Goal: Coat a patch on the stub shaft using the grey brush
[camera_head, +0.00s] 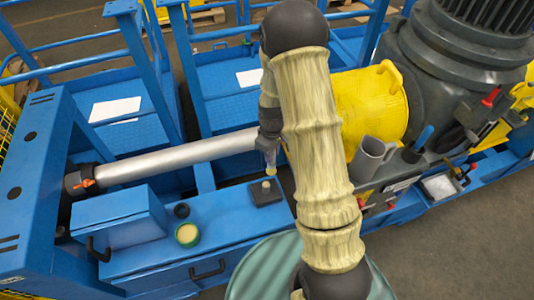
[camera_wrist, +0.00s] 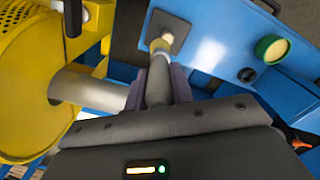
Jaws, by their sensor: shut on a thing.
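My gripper (camera_wrist: 159,82) is shut on the grey brush (camera_wrist: 158,90), whose handle sits between the two fingers in the wrist view. The brush's pale yellowish tip (camera_wrist: 160,46) points down toward a small dark square block (camera_wrist: 176,27). In the head view, my gripper (camera_head: 268,145) is beside the silver shaft (camera_head: 185,157), with the pale tip (camera_head: 271,169) just above the dark block (camera_head: 262,195). I cannot tell whether tip and block touch. The shaft also shows in the wrist view (camera_wrist: 92,89), entering the yellow housing; my gripper hides part of it.
An open round pot with pale yellow contents (camera_head: 187,234) stands on the blue deck, next to a small dark ring (camera_head: 181,210). A blue box (camera_head: 120,218) is at left. A yellow guard (camera_head: 372,105), grey cup (camera_head: 371,158) and motor (camera_head: 455,60) crowd the right.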

